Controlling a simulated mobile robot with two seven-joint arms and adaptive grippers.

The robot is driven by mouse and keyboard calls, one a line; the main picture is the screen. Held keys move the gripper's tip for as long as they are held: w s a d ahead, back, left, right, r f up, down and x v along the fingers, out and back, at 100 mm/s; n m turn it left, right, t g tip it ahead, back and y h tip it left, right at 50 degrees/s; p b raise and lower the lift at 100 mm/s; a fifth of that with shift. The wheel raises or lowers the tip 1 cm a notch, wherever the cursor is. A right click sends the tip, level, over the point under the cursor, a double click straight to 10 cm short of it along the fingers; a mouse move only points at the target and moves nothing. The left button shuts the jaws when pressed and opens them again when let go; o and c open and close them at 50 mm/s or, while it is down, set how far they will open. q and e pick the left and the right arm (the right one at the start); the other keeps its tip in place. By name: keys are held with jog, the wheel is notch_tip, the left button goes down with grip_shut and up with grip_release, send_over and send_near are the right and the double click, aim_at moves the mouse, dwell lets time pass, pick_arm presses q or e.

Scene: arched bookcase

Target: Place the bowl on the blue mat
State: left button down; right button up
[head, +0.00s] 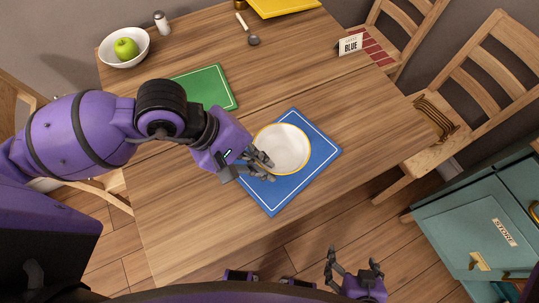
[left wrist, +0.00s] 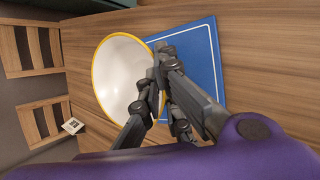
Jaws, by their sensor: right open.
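The white bowl (head: 286,147) with a yellow rim is over the blue mat (head: 273,202) in the head view. In the left wrist view the bowl (left wrist: 120,72) looks large and overlaps one side of the mat (left wrist: 203,62). My left gripper (head: 265,166) is at the bowl's near-left rim, with its fingers closed around the rim; they also show in the left wrist view (left wrist: 158,80). I cannot tell for certain whether the bowl's base touches the mat; fingers hide part of the rim. My right gripper (head: 353,262) is open and empty, off the table's near edge.
A green mat (head: 207,84) lies behind my left arm. A white bowl with a green apple (head: 125,48) and a shaker (head: 161,21) stand at the back left. Chairs and a teal cabinet (head: 480,225) are to the right.

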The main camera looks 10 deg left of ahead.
aim_at(271, 156)
pick_arm(q)
jog(key=w+f, duration=0.3)
jog(key=shift+w+d+f, duration=0.15)
jog(key=shift+w+d, duration=0.1)
jog(key=shift+d, duration=0.1)
jog(key=shift+f, duration=1.5)
jog(key=c, duration=2.5)
grip_release()
jog(key=shift+f, duration=0.2)
jog(key=o, duration=0.5)
jog(key=shift+r, duration=0.2)
jog(key=v, duration=1.2)
jog(key=shift+s, duration=0.1)
